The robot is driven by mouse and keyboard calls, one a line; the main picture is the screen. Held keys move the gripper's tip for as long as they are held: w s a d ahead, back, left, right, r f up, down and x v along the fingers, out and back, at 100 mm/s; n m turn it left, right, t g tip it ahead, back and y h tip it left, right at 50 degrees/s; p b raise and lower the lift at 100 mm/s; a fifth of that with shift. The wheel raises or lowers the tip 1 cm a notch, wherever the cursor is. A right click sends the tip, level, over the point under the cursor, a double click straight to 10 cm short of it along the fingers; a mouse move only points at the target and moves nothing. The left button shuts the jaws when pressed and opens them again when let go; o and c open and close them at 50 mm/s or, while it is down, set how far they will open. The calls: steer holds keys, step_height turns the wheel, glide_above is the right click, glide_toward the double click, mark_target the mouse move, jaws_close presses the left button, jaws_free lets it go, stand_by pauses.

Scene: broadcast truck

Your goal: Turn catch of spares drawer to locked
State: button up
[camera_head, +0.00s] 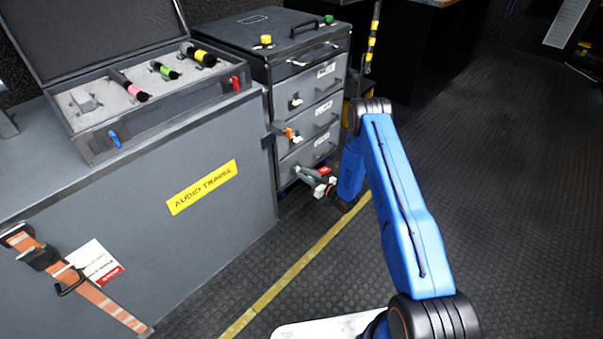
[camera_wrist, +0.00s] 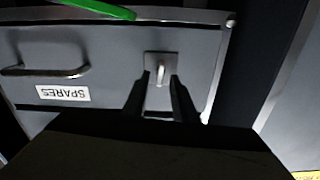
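The spares drawer (camera_wrist: 110,60) shows a grey front in the wrist view, with its SPARES label (camera_wrist: 63,93) upside down. Its catch (camera_wrist: 160,72) is a small pale metal tab on a square plate, lined up along the height of the drawer front. My gripper (camera_wrist: 157,85) has its two dark fingers apart, one on each side of the tab, with a gap showing; I cannot tell whether either touches it. In the head view my gripper (camera_head: 314,177) is low, at the bottom of the grey drawer cabinet (camera_head: 262,72), and hides part of the lowest drawer front.
A metal drawer handle (camera_wrist: 45,71) lies left of the catch, and a green bar (camera_wrist: 98,9) crosses the top edge. The AUDIO TRAVEL case (camera_head: 230,215) stands left of the cabinet, carrying an open case (camera_head: 150,115). The floor (camera_head: 520,200) at right is clear.

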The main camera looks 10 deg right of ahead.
steer(key=shift+x, duration=1.15)
jaws_close()
